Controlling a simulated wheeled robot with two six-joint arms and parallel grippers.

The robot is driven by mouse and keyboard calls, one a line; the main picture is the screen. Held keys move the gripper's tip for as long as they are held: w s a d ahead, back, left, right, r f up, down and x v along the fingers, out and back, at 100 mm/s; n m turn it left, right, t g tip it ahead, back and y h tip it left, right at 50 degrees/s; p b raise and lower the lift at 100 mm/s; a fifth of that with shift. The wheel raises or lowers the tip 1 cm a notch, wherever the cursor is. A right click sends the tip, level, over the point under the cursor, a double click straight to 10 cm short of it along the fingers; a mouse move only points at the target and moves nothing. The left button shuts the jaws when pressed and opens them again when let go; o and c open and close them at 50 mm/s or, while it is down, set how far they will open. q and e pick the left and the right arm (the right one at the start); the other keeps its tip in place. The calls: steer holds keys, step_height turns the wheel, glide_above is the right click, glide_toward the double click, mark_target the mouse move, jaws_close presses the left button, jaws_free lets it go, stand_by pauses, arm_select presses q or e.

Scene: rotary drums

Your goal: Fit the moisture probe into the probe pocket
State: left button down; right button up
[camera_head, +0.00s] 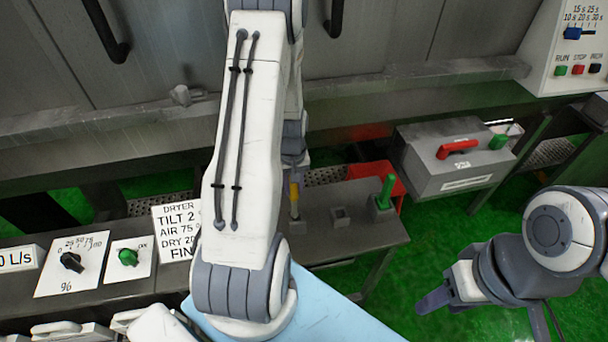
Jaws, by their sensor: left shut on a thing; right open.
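My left arm rises through the middle of the view, and its wrist hangs down behind the forearm. My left gripper (294,162) is shut on a slim yellow-handled piece (294,192), seemingly the moisture probe. The piece is upright over a small grey block (297,226) on the grey bench; the forearm partly hides this area, so I cannot tell whether it is seated. A grey block with a square opening (341,216) stands to its right. Which block is the probe pocket is not readable. My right gripper (488,312) is open and empty at the lower right, over the green floor.
A green-handled piece (387,188) stands in a block at the bench's right end, by a red bracket (396,176). A grey box with a red handle (455,165) is behind. A control panel (72,264) and dryer card (177,230) lie left. Drum housing (400,45) runs along the back.

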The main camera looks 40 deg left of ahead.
mark_target(296, 204)
arm_select(q)
steer(key=shift+w, duration=0.55)
arm_select(e)
steer(key=shift+w+d, duration=0.15)
steer(key=shift+w, duration=0.3)
arm_select(q)
steer(key=shift+s, duration=0.1)
steer(key=shift+s+d, duration=0.1)
steer(key=shift+f+b, duration=2.35)
steer(key=shift+f, duration=0.55)
arm_select(e)
steer(key=shift+f, duration=2.3)
arm_select(q)
steer(key=shift+f+b, duration=1.15)
steer(key=shift+f, duration=0.4)
arm_select(e)
steer(key=shift+f, duration=1.15)
arm_select(q)
steer(key=c, duration=0.5)
jaws_free()
